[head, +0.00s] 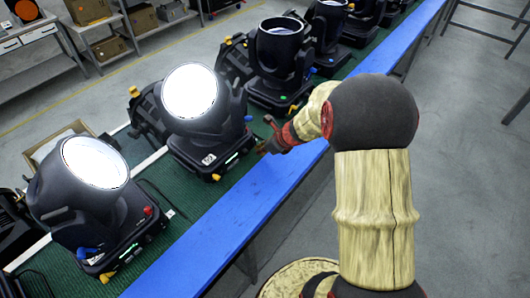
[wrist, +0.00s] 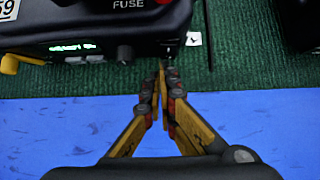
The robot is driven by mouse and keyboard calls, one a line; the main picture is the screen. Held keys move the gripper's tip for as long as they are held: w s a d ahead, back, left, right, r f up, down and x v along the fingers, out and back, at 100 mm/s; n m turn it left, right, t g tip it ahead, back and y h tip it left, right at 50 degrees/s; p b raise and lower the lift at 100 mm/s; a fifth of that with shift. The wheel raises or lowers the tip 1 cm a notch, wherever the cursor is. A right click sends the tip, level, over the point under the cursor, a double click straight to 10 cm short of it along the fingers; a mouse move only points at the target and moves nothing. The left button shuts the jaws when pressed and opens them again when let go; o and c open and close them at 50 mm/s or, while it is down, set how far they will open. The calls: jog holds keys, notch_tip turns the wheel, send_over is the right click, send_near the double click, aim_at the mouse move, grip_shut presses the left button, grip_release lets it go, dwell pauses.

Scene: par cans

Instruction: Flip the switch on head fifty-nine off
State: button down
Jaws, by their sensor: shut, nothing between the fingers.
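Head fifty-nine (head: 205,120) is a black moving-head light with a bright white lens, on the green strip. In the wrist view its front panel (wrist: 90,30) fills the top left, with part of a white label reading "59", a lit display, a dark knob and the word FUSE. A small dark fitting (wrist: 168,50), perhaps the switch, stands at the panel's right end; its position is unclear. My gripper (wrist: 162,66) is shut and empty, its tips just in front of that fitting; I cannot tell if they touch. My gripper also shows in the head view (head: 265,149).
Another lit head (head: 95,195) stands at the near left, and an unlit one (head: 280,55) beyond. A blue edge strip (head: 225,225) runs along the front. A dark cable (wrist: 209,40) lies right of my fingertips. Grey floor (head: 465,160) is open at right.

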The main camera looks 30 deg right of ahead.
jog(key=shift+f+b, duration=0.1)
jog(key=shift+b, duration=0.3)
jog(key=shift+w+f+t+b, duration=0.2)
jog(key=shift+f+t+b, duration=0.1)
jog(key=shift+b, duration=0.85)
jog(key=shift+w+a+b, duration=0.1)
jog(key=shift+a+b, duration=0.05)
jog(key=shift+b, duration=0.8)
jog(key=shift+r+p, duration=0.25)
jog(key=shift+p, duration=0.1)
jog(key=shift+r, duration=0.1)
jog(key=shift+r+p, duration=0.7)
jog(key=shift+r, duration=0.1)
jog(key=shift+f, duration=0.1)
